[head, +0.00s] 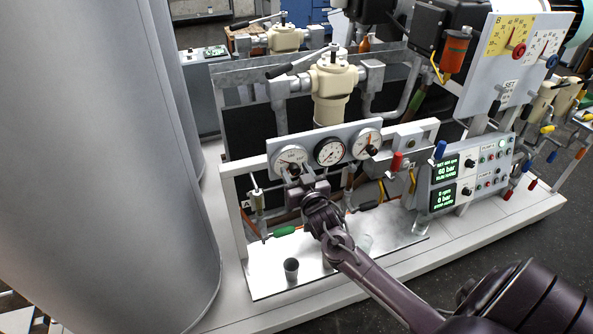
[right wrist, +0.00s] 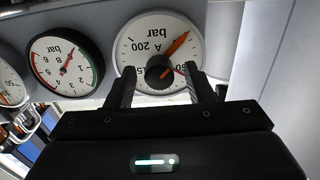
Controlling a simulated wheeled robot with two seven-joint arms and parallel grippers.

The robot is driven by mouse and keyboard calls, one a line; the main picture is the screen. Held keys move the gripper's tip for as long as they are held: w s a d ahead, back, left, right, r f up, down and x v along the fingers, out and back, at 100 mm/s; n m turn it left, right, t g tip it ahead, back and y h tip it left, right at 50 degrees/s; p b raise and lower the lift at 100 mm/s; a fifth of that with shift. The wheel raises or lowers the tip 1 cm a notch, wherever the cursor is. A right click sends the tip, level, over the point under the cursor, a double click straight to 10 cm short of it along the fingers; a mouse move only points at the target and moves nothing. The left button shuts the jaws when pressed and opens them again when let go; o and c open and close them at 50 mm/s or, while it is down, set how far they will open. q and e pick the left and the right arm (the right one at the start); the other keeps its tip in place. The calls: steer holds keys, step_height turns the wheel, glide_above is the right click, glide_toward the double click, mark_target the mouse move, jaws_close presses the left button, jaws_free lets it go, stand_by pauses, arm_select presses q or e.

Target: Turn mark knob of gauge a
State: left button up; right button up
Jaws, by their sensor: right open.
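Gauge A (head: 290,158) is the white round dial at the left end of a three-gauge panel in the head view. My right gripper (head: 294,176) is in front of gauge A. In the right wrist view its two open fingers (right wrist: 159,78) lie on either side of the knob; I cannot tell whether they touch it. My left gripper is not in view.
A black-rimmed gauge (head: 329,151) and another white gauge (head: 366,141) stand to the right on the same panel. A control box (head: 470,172) with green displays is further right. A large grey tank (head: 95,160) fills the left. A metal tray (head: 265,275) lies below.

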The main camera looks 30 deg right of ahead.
steer(key=c, duration=0.9)
steer(key=shift+c, duration=0.4)
steer(key=shift+m, duration=0.4)
steer(key=m, duration=0.3)
steer(key=shift+m, duration=0.4)
steer(key=m, duration=0.3)
steer(key=shift+d+m, duration=0.1)
steer(key=shift+m, duration=0.2)
steer(key=m, duration=0.4)
steer(key=shift+m+p, duration=0.3)
steer(key=shift+p, duration=0.1)
steer(key=shift+f+m, duration=0.1)
steer(key=shift+m, duration=1.5)
